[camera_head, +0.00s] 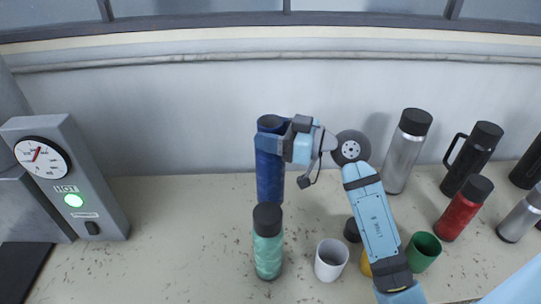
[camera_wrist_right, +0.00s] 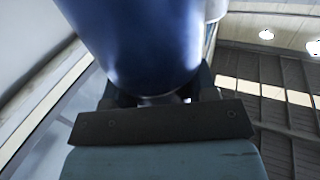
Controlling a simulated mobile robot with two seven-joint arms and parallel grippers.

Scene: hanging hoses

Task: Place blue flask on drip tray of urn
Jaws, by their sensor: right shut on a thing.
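The blue flask (camera_head: 270,178) is upright near the middle of the counter, behind a green flask. My right gripper (camera_head: 275,144) is shut on its upper part, reaching in from the right. In the right wrist view the blue flask (camera_wrist_right: 145,40) fills the space between the fingers (camera_wrist_right: 160,97). The flask's base is partly hidden by the green flask's cap, and I cannot tell whether it touches the counter. The urn (camera_head: 85,150), a grey box with a dial and a green HOT light, stands at the left. Its dark drip tray (camera_head: 22,268) is cut off at the lower left. My left gripper is not in view.
The green flask (camera_head: 267,250) with a black cap stands just in front of the blue one. A white cup (camera_head: 331,260) and a green cup (camera_head: 423,250) are to its right. A silver flask (camera_head: 402,160), a red flask (camera_head: 460,212) and others stand further right. The counter (camera_head: 175,230) before the urn is clear.

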